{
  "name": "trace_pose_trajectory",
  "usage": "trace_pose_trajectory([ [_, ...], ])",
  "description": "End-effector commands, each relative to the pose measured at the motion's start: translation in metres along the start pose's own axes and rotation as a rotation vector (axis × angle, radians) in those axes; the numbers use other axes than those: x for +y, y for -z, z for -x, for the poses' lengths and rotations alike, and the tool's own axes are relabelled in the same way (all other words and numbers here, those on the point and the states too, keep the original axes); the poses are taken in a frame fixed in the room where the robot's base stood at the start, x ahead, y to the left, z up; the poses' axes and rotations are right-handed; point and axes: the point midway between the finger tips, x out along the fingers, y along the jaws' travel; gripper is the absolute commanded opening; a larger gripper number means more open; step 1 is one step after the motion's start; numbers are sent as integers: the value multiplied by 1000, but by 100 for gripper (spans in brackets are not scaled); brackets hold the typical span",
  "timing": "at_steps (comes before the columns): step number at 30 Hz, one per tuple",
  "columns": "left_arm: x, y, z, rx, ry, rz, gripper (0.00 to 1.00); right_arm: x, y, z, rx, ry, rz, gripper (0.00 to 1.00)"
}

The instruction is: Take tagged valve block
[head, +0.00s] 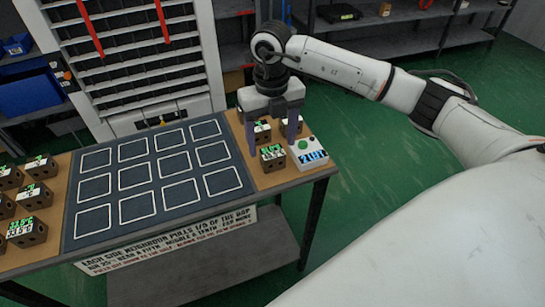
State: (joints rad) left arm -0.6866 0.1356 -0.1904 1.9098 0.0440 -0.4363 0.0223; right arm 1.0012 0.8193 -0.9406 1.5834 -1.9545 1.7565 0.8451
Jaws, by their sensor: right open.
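My right gripper (272,146) is open and points down over the right end of the table, its two fingers apart. Small brown valve blocks with green-and-white markings stand there: one (273,158) at the front just below the fingers, one (262,132) behind it between the fingers, and one (291,128) partly hidden by the right finger. I cannot tell whether a finger touches any block. More such blocks (27,232) stand at the table's left end. The markings are too small to tell which block is tagged. My left gripper is not in view.
A white box with a green button and a blue display (310,153) sits at the table's right edge, close beside the blocks. A dark mat (107,203) with empty outlined squares fills the middle. A sign (170,240) hangs at the front edge. A cabinet (150,60) stands behind.

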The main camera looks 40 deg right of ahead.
Motion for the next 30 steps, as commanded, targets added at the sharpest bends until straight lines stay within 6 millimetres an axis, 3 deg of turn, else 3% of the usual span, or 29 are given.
trace_pose_trajectory([
  [12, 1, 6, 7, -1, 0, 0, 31, -1, 1, -50, 3, -2, 3, 67],
  [21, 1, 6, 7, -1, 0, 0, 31, -1, 0, -56, 0, -3, 3, 67],
  [23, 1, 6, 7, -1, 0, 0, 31, -1, 0, -56, 0, -3, 3, 60],
  [30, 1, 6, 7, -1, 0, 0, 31, -1, 0, -56, 0, -3, 3, 20],
])
